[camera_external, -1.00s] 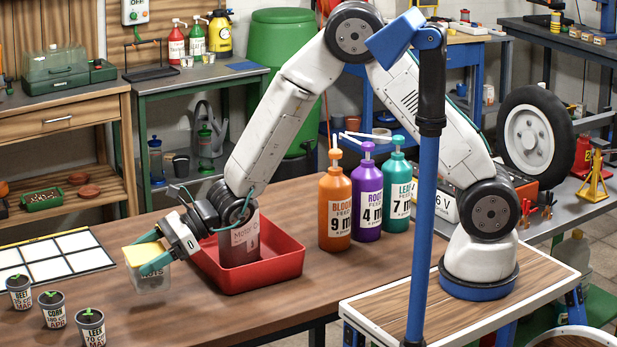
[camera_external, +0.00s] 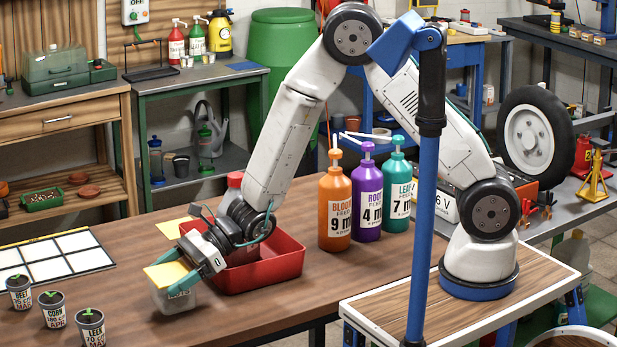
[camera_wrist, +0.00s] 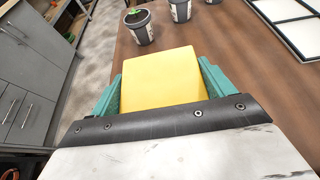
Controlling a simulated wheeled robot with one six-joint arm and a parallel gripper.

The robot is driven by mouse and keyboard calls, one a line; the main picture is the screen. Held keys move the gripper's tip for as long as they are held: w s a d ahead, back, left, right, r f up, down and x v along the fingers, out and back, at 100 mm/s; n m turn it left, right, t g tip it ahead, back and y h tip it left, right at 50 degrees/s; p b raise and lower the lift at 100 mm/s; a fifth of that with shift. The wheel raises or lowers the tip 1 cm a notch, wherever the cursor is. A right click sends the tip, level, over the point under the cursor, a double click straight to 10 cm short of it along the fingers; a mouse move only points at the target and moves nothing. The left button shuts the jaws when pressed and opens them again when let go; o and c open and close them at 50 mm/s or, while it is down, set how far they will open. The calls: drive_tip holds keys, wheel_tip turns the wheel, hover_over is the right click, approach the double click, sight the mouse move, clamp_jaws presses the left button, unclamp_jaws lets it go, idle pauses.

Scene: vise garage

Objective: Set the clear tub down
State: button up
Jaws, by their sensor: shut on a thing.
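The clear tub (camera_external: 172,299) is a see-through box with a yellow top and a partly hidden dark label. My gripper (camera_external: 182,277) is shut on it, with the teal fingers at its sides. In the wrist view the yellow top (camera_wrist: 160,78) sits between the two teal fingers of my gripper (camera_wrist: 161,84) and hides the clear walls. The tub looks upright over the front of the wooden bench (camera_external: 250,318), left of the red tray. I cannot tell whether its base touches the bench.
The red tray (camera_external: 285,270) holds a red-capped bottle (camera_external: 235,180), mostly hidden by my arm. A flat yellow square (camera_external: 172,228) lies behind the gripper. Labelled seedling pots (camera_external: 54,311) and a white-panelled grid (camera_external: 55,262) are left. Pump bottles (camera_external: 335,210) stand right of the tray.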

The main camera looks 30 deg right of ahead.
drive_tip(key=shift+f, duration=0.7)
drive_tip(key=o, duration=1.2)
drive_tip(key=shift+f, duration=0.15)
drive_tip(key=shift+d+r, duration=0.3)
drive_tip(key=v, duration=1.1)
drive_tip(key=shift+d, duration=0.2)
